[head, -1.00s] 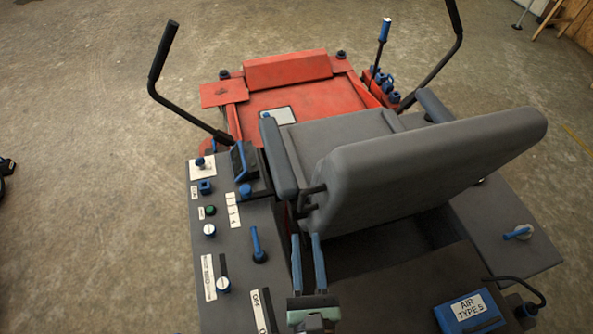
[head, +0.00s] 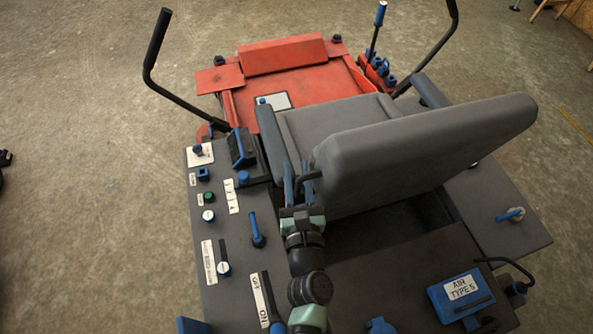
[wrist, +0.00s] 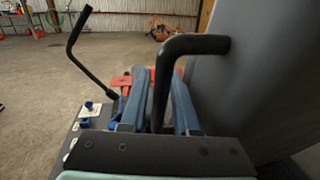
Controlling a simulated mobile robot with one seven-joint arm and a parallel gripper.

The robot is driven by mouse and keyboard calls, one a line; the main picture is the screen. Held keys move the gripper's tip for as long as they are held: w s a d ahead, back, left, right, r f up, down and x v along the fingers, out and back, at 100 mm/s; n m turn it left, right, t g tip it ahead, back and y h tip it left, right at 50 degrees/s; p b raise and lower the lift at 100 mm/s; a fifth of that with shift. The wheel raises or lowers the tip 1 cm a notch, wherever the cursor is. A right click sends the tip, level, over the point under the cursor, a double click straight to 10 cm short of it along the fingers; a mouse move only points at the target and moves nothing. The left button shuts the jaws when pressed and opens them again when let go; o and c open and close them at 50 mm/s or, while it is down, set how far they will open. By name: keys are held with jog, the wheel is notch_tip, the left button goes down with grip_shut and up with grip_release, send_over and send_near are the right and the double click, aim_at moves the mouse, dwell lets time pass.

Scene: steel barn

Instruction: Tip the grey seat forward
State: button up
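The grey seat (head: 335,120) stands on the machine with its backrest (head: 425,155) upright and leaning back toward me. A bent black bar (wrist: 195,44) sticks out from the left side of the backrest; its bend also shows in the head view (head: 309,179). My gripper (head: 297,170) is at the seat's left rear, just behind the left armrest (head: 268,135). In the wrist view its two blue fingers (wrist: 164,82) stand apart, one on each side of the bar's downward part. I cannot tell whether either finger touches the bar.
A dark console (head: 228,235) with knobs and levers lies left of the seat. A tall black lever (head: 155,60) rises at the left, and another (head: 445,50) at the right. A blue box (head: 461,295) sits on the rear deck.

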jog(key=shift+c, duration=0.3)
grip_shut()
dwell(1.2)
